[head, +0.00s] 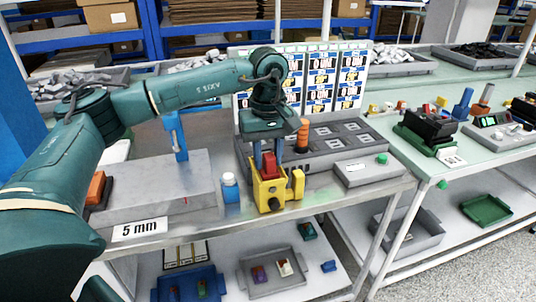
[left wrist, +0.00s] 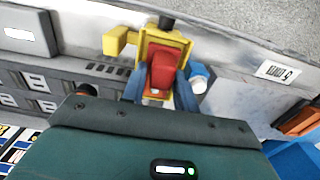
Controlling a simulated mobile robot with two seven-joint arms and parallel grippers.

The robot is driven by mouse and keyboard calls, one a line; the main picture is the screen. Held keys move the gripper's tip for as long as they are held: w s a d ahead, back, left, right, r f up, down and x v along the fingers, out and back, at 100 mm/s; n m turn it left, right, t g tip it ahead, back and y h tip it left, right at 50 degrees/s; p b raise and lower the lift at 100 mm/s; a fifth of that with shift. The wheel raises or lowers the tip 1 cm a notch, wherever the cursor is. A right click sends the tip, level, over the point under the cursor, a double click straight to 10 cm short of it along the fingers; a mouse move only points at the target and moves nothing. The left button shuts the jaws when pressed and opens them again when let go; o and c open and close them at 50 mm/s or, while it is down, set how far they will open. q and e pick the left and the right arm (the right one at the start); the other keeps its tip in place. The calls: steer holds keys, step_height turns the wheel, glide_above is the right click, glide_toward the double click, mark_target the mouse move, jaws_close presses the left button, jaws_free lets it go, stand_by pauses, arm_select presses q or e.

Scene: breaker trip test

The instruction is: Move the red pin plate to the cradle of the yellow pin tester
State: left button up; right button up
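The yellow pin tester (head: 266,198) stands at the front edge of the grey bench; it also shows in the left wrist view (left wrist: 150,40). The red pin plate (head: 268,166) is upright at the tester's open top, and in the left wrist view the red plate (left wrist: 164,70) lies within the yellow frame. My left gripper (head: 267,158) points down over the tester, its blue fingers close against both sides of the red plate. The plate's lower end and the cradle floor are hidden, so I cannot tell whether it is seated. My right gripper is out of view.
A grey fixture panel (head: 335,135) and an orange post (head: 302,136) stand behind. Trays fill the lower shelf.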

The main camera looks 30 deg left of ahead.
arm_select(q)
steer(key=shift+o, duration=1.3)
steer(key=shift+r, duration=0.15)
